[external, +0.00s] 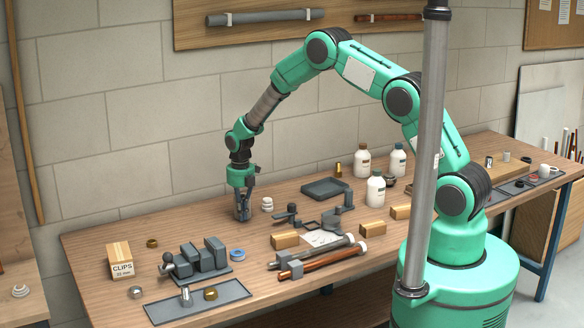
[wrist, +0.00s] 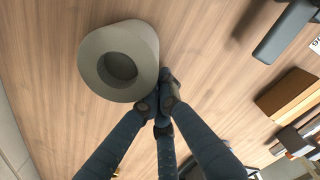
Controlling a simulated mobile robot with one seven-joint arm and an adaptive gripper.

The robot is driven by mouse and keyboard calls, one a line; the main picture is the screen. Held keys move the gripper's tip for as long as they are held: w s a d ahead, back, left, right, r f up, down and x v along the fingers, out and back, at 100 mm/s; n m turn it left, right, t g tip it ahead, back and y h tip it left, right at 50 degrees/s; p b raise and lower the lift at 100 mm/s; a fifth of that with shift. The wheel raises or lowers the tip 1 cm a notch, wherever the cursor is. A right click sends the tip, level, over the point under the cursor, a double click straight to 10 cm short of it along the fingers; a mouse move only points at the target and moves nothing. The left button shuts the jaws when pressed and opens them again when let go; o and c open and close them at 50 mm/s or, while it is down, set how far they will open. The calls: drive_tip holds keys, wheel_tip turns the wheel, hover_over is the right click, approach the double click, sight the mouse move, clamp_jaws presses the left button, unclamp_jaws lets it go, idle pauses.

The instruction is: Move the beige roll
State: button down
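The beige roll (wrist: 94,52) stands on the wooden bench with its dark round hole facing the wrist camera. In the external view a small pale roll (external: 267,205) stands just right of my gripper (external: 243,214); it looks like the same one. My gripper points down, low over the bench. In the wrist view the fingertips (wrist: 158,100) are close together, with nothing seen between them. They are right beside the roll's lower right edge; I cannot tell whether they touch it. The roll is not between the fingers.
A grey tray (external: 325,188) and a dark clamp tool (external: 325,218) are to the right. Cardboard boxes (external: 285,239) and pipes (external: 318,262) lie nearer the front. White bottles (external: 376,190) stand further right. The bench left of my gripper is mostly clear.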

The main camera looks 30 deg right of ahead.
drive_tip(key=shift+s, duration=0.1)
drive_tip(key=shift+s+a, duration=0.45)
drive_tip(key=shift+s, duration=0.35)
drive_tip(key=shift+s+a+r, duration=0.1)
drive_tip(key=shift+s+a, duration=0.15)
drive_tip(key=shift+s, duration=0.3)
drive_tip(key=shift+s+a, duration=0.25)
drive_tip(key=shift+s, duration=0.25)
wheel_tip(320, 180, up, 10)
drive_tip(key=shift+p, duration=0.35)
drive_tip(key=shift+w+d, duration=0.1)
drive_tip(key=shift+w, duration=0.05)
